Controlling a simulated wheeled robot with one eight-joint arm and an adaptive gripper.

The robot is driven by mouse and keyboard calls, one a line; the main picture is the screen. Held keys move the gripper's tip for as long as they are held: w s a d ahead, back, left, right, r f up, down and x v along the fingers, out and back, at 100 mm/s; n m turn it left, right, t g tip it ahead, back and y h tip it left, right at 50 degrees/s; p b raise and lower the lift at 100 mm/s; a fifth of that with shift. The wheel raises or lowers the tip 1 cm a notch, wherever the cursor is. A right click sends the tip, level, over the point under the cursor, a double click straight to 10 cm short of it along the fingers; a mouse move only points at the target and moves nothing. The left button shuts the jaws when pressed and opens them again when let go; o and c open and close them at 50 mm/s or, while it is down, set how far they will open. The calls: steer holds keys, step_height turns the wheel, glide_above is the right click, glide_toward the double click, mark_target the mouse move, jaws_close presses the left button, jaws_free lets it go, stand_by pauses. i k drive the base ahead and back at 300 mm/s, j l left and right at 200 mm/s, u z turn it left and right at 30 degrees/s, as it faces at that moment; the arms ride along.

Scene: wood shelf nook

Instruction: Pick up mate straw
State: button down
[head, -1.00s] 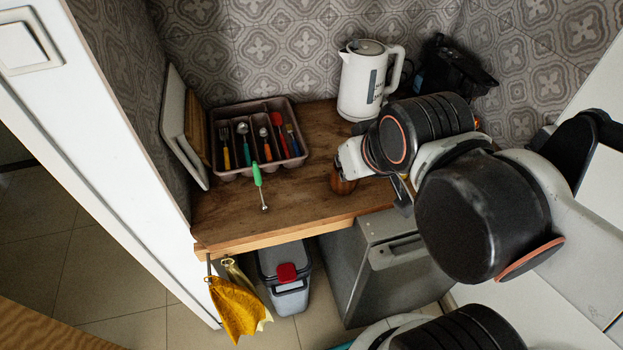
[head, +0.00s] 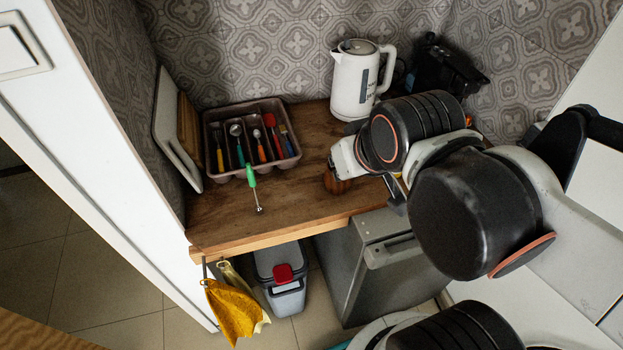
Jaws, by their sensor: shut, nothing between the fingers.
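No mate straw can be made out with certainty. A small rounded brown object (head: 335,182), perhaps a mate cup, stands on the wooden counter (head: 300,205), partly hidden behind my arm. A green-handled utensil (head: 252,182) with a small round metal end leans on the front rim of the cutlery tray, its end on the counter; I cannot tell whether it is the straw. My gripper (head: 397,195) is mostly hidden by my arm; only a dark part shows above the counter's right side, right of the brown object. It is shut and holds nothing visible.
The cutlery tray (head: 292,163) holds several utensils at the back left. Boards (head: 172,125) lean on the left wall. A white kettle (head: 352,85) and a black appliance (head: 445,68) stand at the back right. A yellow cloth (head: 233,308) hangs below.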

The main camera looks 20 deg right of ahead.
mark_target(258, 208)
steer(key=k+j, duration=0.15)
steer(key=j, duration=0.25)
steer(key=k+j+u, duration=0.1)
steer(key=j, duration=0.25)
steer(key=k+j, duration=0.2)
steer(key=j, duration=0.2)
steer(key=k+j+u, duration=0.15)
steer(key=j, duration=0.25)
steer(key=k+j, duration=0.1)
steer(key=j, duration=0.3)
steer(key=k+j+u, duration=0.1)
steer(key=j, duration=0.35)
